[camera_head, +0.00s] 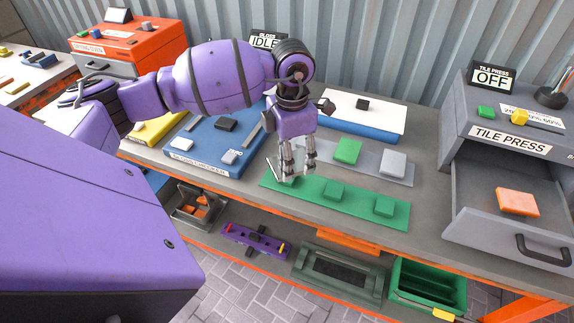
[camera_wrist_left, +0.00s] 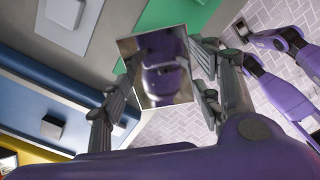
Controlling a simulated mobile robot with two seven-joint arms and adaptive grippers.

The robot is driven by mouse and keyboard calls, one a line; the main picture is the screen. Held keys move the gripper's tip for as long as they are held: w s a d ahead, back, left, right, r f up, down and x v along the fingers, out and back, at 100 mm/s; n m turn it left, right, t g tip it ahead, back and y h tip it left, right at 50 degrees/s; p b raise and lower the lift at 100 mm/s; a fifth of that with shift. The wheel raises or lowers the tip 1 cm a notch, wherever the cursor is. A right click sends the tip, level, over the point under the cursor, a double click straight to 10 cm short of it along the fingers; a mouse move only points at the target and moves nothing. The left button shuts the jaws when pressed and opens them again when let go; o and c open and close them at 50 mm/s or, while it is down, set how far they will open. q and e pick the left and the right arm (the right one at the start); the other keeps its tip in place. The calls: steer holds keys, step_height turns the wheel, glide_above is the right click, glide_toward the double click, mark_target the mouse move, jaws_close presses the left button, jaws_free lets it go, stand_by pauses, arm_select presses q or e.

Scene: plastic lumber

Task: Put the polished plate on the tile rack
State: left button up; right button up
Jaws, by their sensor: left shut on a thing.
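My left gripper (camera_head: 297,172) is shut on the polished plate (camera_head: 285,168), a small square with a mirror-like face. In the left wrist view the plate (camera_wrist_left: 165,75) sits between the fingers (camera_wrist_left: 155,100) and reflects purple. In the head view the gripper points down above the left end of a green strip (camera_head: 295,193); I cannot tell whether the plate touches it. No label shows which thing is the tile rack. My right arm appears at the right of the left wrist view, its gripper (camera_wrist_left: 240,32) small and unclear.
Behind is a grey strip (camera_head: 372,158) with a green and a pale tile. A blue panel (camera_head: 203,143) lies left. The tile press (camera_head: 508,138) stands right, its drawer (camera_head: 475,210) open with an orange tile inside. Bins, including a green one (camera_head: 428,285), sit below.

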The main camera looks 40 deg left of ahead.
arm_select(q)
steer(key=shift+w+a+f, duration=0.25)
steer(key=shift+a+f, duration=0.35)
steer(key=shift+f, duration=0.2)
steer(key=shift+w+a+f, duration=0.1)
steer(key=shift+a+f, duration=0.05)
steer(key=shift+f, duration=0.75)
steer(key=shift+a+f, duration=0.1)
steer(key=shift+f, duration=0.8)
steer(key=shift+f, duration=0.25)
steer(key=o, duration=1.4)
steer(key=shift+c, duration=0.2)
steer(key=shift+r, duration=0.1)
steer(key=shift+r, duration=0.1)
step_height(320, 180, up, 12)
steer(key=shift+r, duration=0.1)
